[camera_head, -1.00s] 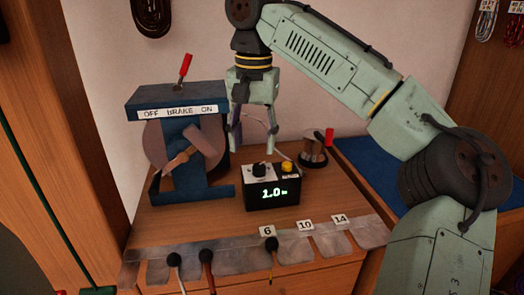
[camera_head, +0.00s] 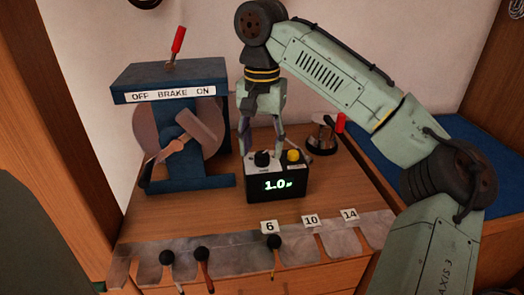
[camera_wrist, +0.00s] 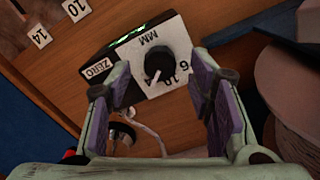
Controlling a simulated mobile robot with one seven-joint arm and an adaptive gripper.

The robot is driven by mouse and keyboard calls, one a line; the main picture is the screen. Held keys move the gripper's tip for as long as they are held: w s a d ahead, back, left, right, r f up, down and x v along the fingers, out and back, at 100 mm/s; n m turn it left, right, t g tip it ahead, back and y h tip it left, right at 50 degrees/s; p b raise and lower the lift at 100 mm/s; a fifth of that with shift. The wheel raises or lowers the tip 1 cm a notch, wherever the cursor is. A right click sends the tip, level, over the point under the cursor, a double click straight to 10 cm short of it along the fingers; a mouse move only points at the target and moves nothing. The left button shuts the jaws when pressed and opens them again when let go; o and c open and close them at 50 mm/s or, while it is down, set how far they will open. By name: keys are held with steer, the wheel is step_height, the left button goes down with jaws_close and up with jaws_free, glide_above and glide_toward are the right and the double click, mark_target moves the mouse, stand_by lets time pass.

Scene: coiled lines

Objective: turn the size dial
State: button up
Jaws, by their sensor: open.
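The size dial is a black knob (camera_head: 262,158) on a white plate on top of a black box (camera_head: 262,194) with a lit display reading 1.0. In the wrist view the knob (camera_wrist: 168,63) has a white pointer line aimed down and left. Its plate is marked MM, with small numbers partly readable. My gripper (camera_head: 261,145) is open, pointing down just behind and above the knob. In the wrist view its purple-padded fingers (camera_wrist: 160,85) lie either side of the knob, apart from it. A yellow button (camera_head: 293,155) sits beside the knob; the ZERO label (camera_wrist: 98,70) is near the left finger.
A blue brake stand (camera_head: 180,90) with a red-handled lever stands left of the box. A metal pot-like item with a red handle (camera_head: 323,133) stands behind right. A metal slotted rail (camera_head: 225,262) marked 6, 10, 14 holds black-headed lines along the front edge.

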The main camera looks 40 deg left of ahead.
steer(key=shift+f, duration=1)
steer(key=shift+c, duration=0.2)
jaws_close()
